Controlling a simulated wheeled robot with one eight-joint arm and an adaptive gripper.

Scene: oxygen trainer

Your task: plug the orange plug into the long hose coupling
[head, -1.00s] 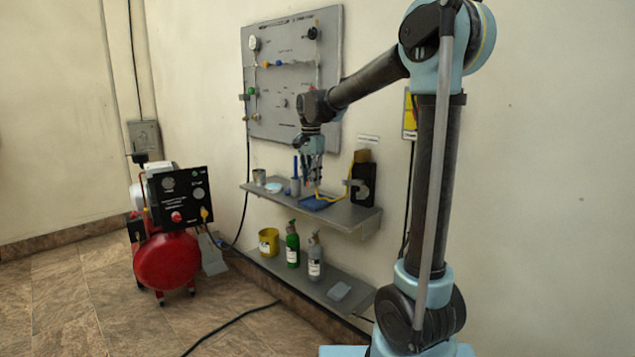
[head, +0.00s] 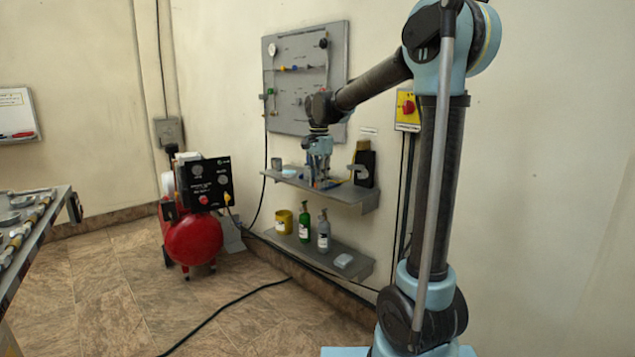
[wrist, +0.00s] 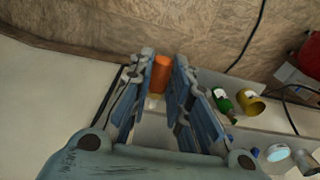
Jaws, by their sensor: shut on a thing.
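The orange plug (wrist: 160,68) shows in the wrist view as a short orange cylinder between the two finger pads. My gripper (wrist: 164,78) is shut on it, with a small pale yellowish part below the orange body. In the head view my gripper (head: 319,178) points down at the upper wall shelf (head: 352,194), in front of the grey panel's lower edge. The plug cannot be made out there. I cannot pick out the long hose coupling in either view.
A black holder (head: 366,166) stands at the shelf's right end. The lower shelf (head: 300,250) carries a yellow pot (head: 284,222), a green bottle (head: 304,226) and a grey bottle (head: 323,234). A red compressor (head: 194,240) stands left. A bench (head: 30,240) edges in at far left.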

